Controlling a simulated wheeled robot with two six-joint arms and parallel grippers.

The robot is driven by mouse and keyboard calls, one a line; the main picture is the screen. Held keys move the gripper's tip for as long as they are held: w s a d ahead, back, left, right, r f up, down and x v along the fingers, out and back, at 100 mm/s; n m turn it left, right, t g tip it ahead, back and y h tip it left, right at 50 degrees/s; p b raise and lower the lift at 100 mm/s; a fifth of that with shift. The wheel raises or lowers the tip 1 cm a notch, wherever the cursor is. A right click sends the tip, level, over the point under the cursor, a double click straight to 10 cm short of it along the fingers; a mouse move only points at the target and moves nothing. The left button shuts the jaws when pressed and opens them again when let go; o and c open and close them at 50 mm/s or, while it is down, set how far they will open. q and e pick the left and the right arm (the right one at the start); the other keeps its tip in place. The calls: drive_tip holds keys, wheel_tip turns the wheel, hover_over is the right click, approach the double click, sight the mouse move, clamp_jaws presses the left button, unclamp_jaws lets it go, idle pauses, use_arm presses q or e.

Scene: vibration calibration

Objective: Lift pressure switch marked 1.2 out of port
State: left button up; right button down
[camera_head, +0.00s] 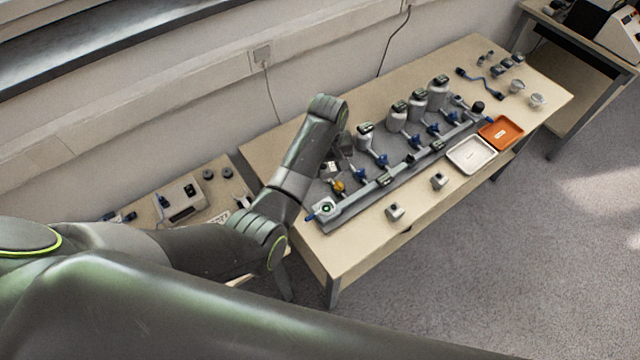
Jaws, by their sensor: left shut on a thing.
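A long grey manifold (345,212) lies along the bench, with blue valves (382,160) and several upright grey cylinders (397,119) along its back side. My left arm reaches over the manifold's near left end. My left gripper (334,163) points down there and is shut on a small dark and light piece, which looks like a pressure switch (329,169). A yellow-orange fitting (338,186) shows just below it. The arm and gripper hide much of the piece. I cannot read any marking or tell whether the piece is clear of its port. My right gripper is not in view.
A white tray (490,153) and an orange tray (518,133) lie at the bench's front edge. Two small grey blocks (395,212) (439,181) sit in front of the manifold.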

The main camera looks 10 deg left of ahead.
sight(328, 165)
use_arm(q)
drive_tip(key=shift+w+r, duration=0.2)
drive_tip(key=shift+r, duration=0.2)
drive_tip(key=shift+w+r, duration=0.1)
drive_tip(key=shift+r, duration=1.7)
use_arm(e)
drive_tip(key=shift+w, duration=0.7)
